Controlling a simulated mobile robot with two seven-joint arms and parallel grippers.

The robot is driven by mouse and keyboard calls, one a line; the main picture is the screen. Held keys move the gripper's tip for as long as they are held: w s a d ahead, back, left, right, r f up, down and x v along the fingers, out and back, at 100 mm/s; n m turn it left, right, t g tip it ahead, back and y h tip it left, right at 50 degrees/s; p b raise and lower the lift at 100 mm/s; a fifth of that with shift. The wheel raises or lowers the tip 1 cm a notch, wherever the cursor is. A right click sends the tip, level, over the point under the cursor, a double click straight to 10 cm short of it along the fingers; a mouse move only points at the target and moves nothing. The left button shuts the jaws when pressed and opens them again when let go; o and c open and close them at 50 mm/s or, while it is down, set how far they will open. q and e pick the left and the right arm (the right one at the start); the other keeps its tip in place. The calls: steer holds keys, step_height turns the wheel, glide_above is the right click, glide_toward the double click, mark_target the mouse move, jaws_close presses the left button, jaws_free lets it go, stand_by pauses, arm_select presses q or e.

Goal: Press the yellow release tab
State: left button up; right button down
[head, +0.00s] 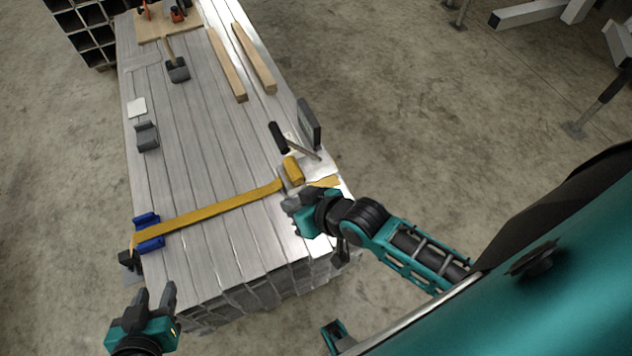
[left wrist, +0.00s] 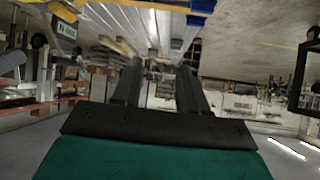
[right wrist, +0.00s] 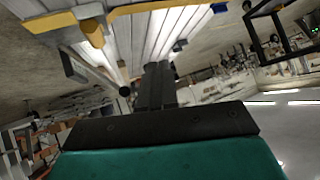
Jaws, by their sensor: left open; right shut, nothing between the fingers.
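A yellow strap (head: 210,208) runs across the stack of aluminium profiles from a blue corner piece (head: 149,231) to a grey ratchet with a yellow block (head: 293,170) near the right edge. I cannot tell for certain which yellow part is the release tab. The yellow block also shows in the right wrist view (right wrist: 93,33). My right gripper (head: 289,203) is shut and empty, just on the near side of the ratchet; contact cannot be told. Its closed fingers fill the middle of the right wrist view (right wrist: 155,72). My left gripper (head: 156,296) is open and empty, off the stack's near left corner.
Two wooden battens (head: 228,65), a dark-headed mallet (head: 177,70) and a grey bracket (head: 147,137) lie farther along the stack.

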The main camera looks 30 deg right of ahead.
steer(key=w+a+f+g+y+b, duration=0.1)
steer(key=w+a+f+g+b, duration=0.15)
steer(key=w, duration=0.25)
step_height(320, 180, up, 2)
steer(key=m+g+h+b, duration=0.3)
steer(key=g+h+b, duration=0.2)
steer(key=g+b, duration=0.15)
glide_above(324, 184)
steer(key=a, duration=0.2)
arm_select(q)
steer(key=shift+h, duration=0.5)
steer(key=f, duration=0.1)
steer(key=w+d+f, duration=0.1)
steer(key=f, duration=0.1)
steer(key=w+d+f, duration=0.1)
steer(key=shift+d+f+p, duration=0.25)
steer(key=shift+p, duration=0.1)
arm_select(e)
steer(key=shift+w, duration=0.15)
arm_select(q)
steer(key=shift+f, duration=0.1)
arm_select(e)
steer(key=shift+f, duration=0.1)
step_height(324, 184, down, 14)
steer(key=b, duration=0.5)
steer(key=shift+a, duration=0.1)
arm_select(q)
steer(key=f, duration=0.5)
steer(key=shift+s+f, duration=0.2)
